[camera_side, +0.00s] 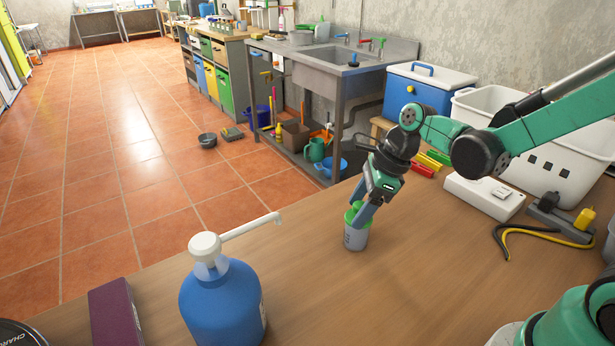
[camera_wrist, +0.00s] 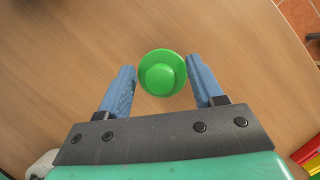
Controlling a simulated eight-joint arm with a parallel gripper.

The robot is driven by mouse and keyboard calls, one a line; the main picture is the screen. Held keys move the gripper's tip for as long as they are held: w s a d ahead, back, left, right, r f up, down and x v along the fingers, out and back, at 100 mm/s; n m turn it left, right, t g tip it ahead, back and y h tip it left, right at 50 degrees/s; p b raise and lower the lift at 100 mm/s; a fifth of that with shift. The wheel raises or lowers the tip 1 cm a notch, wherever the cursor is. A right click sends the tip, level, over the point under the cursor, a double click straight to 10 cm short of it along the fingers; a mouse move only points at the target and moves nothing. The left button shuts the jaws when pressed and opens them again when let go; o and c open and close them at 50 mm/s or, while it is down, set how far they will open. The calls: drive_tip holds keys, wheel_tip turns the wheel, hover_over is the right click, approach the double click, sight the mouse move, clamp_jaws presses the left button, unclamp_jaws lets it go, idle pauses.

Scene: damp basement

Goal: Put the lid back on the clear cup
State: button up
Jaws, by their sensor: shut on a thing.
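The green lid (camera_wrist: 162,73) lies between the two blue fingers of my gripper (camera_wrist: 160,68), which is shut on it. In the side view my gripper (camera_side: 361,216) points down at the top of the clear cup (camera_side: 355,239), which looks greyish and stands upright on the wooden table. The lid is at the cup's mouth, partly hidden by the fingers; I cannot tell whether it is fully seated. In the wrist view the cup is hidden under the lid.
A blue pump bottle (camera_side: 222,305) and a dark purple box (camera_side: 115,312) stand at the table's front left. A white box (camera_side: 484,196), a white basket (camera_side: 560,165) and a yellow-black cable (camera_side: 545,237) are to the right. Bare table surrounds the cup.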

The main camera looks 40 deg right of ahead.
drive_tip(key=o, duration=1.3)
drive_tip(key=shift+o, duration=0.2)
drive_tip(key=shift+r, duration=3.5)
clamp_jaws()
drive_tip(key=shift+f, duration=0.25)
